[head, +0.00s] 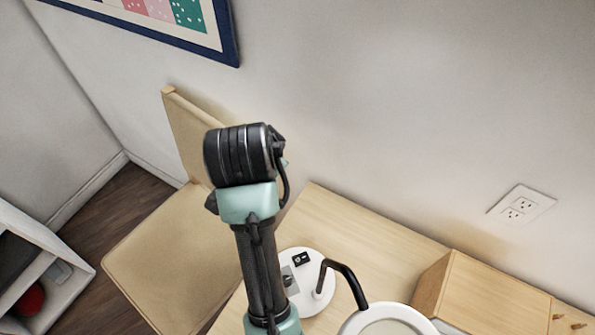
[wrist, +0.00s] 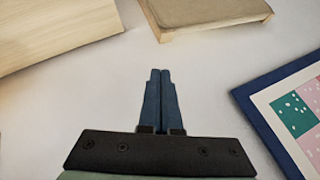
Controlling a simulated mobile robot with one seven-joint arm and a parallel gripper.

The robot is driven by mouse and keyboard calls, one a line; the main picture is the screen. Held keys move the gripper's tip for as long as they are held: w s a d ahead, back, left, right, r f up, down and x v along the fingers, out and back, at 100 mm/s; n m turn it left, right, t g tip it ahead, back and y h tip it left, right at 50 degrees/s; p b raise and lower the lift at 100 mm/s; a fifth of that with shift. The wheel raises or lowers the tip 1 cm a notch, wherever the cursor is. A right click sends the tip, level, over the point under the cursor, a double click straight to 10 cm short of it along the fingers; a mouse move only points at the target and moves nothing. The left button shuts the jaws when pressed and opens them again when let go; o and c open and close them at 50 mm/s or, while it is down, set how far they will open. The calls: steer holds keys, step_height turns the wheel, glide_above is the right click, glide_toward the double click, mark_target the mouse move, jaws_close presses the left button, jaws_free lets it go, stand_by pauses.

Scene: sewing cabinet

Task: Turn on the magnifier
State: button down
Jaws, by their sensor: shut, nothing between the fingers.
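The magnifier (head: 322,262) stands on the wooden table in the head view. It has a round white base, a bent black arm (head: 347,275) and a white ring head (head: 388,313) cut off by the bottom edge. A small black switch-like part (head: 301,258) is on the base. My arm hides the base's left side. My gripper (wrist: 160,74) shows in the wrist view with its two blue fingers together and nothing between them. The wrist view does not show the magnifier. In the head view my fingers are hidden behind my wrist.
A wooden chair (head: 152,252) stands left of the table (head: 345,222). A wooden box (head: 490,290) is on the table at right. A wall outlet (head: 521,204) and a framed picture (head: 223,45) are on the wall. A white shelf (head: 70,270) stands at far left.

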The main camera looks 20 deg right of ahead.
steer(key=s+f+m+g, duration=0.4)
steer(key=s+f+g, duration=0.3)
steer(key=s+f, duration=0.4)
steer(key=shift+s+d+m+y, duration=0.15)
steer(key=shift+d+m+y, duration=0.15)
steer(key=shift+y, duration=0.1)
steer(key=shift+f, duration=0.25)
steer(key=b, duration=0.2)
glide_toward(307, 256)
steer(key=f, duration=0.3)
steer(key=d+f, duration=0.1)
steer(key=f, duration=0.2)
steer(key=shift+d+f, duration=0.2)
steer(key=shift+f, duration=0.15)
